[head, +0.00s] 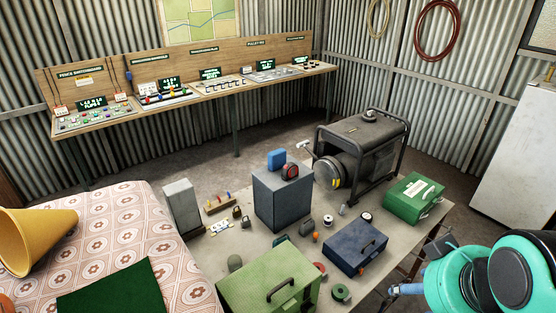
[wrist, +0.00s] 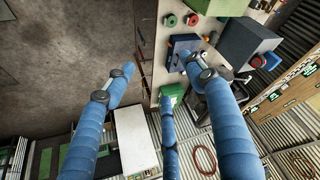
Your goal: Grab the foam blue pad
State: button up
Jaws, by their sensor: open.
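A small blue block (head: 277,158), which looks like the foam pad, stands on top of a grey box (head: 283,196) on the workbench, beside a red and black round item (head: 290,171). My gripper (head: 420,268) is at the lower right of the head view, off the bench's right edge and well apart from the pad. Its blue fingers are spread with nothing between them; they also show large in the wrist view (wrist: 158,72).
A generator (head: 362,155) stands behind the grey box. A green case (head: 414,198), a dark blue toolbox (head: 355,247) and a light green toolbox (head: 268,285) stand on the bench, with small loose items between. A white cabinet (head: 520,160) is at the right.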

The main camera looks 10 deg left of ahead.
jog(key=o, duration=0.8)
jog(key=shift+c, duration=0.2)
jog(key=shift+w+r, duration=0.1)
jog(key=shift+r, duration=0.05)
